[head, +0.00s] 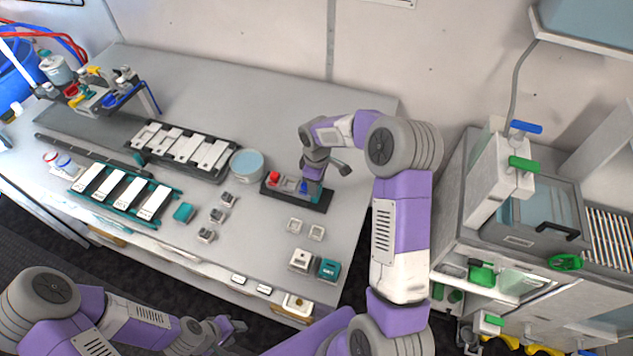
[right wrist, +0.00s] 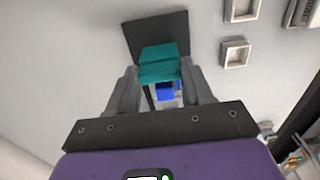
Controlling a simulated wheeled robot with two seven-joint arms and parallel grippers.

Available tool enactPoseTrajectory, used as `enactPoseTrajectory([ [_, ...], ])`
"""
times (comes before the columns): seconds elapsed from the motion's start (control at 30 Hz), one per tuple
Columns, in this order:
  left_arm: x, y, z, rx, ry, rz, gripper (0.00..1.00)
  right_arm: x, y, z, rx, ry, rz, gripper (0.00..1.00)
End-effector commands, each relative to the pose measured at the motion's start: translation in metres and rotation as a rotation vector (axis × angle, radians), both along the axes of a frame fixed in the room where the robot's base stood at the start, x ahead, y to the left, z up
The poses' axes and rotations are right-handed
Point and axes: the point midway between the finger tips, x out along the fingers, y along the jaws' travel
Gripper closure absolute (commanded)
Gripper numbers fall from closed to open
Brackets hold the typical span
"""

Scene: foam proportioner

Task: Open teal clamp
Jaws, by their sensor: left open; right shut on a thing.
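The teal clamp (right wrist: 160,60) sits on a dark base plate (right wrist: 168,30), between the fingers of my right gripper (right wrist: 160,78). The right gripper is shut on it. A blue part (right wrist: 165,90) shows just below the teal piece in the right wrist view. In the head view my right gripper (head: 313,184) reaches down onto the right end of the dark base and hides much of the clamp. A red part (head: 274,177) stands at the left end of this base. My left gripper (head: 236,327) is open and empty, in front of the table's near edge.
A round light-blue-topped container (head: 247,164) stands left of the base. Small grey blocks (head: 217,215), a teal block (head: 183,213) and two racks of white bars lie further left. A machine with green and blue handles (head: 525,164) stands at right.

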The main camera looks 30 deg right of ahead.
Motion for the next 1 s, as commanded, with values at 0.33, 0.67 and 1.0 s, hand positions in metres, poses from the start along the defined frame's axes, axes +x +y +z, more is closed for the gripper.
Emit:
enactPoseTrajectory([
  [0.33, 0.0, 0.0, -0.002, 0.0, 0.0, 0.0, 0.57, -0.014, -0.012, 0.0, 0.0, 0.0, -0.002, 1.0],
  [0.67, 0.0, 0.0, -0.002, 0.0, 0.0, 0.0, 0.57, -0.016, -0.014, 0.0, -0.001, 0.003, -0.001, 0.39],
  [1.0, 0.0, 0.0, -0.002, 0.0, 0.0, 0.0, 0.57, -0.015, -0.013, 0.0, 0.0, 0.0, 0.0, 0.23],
])
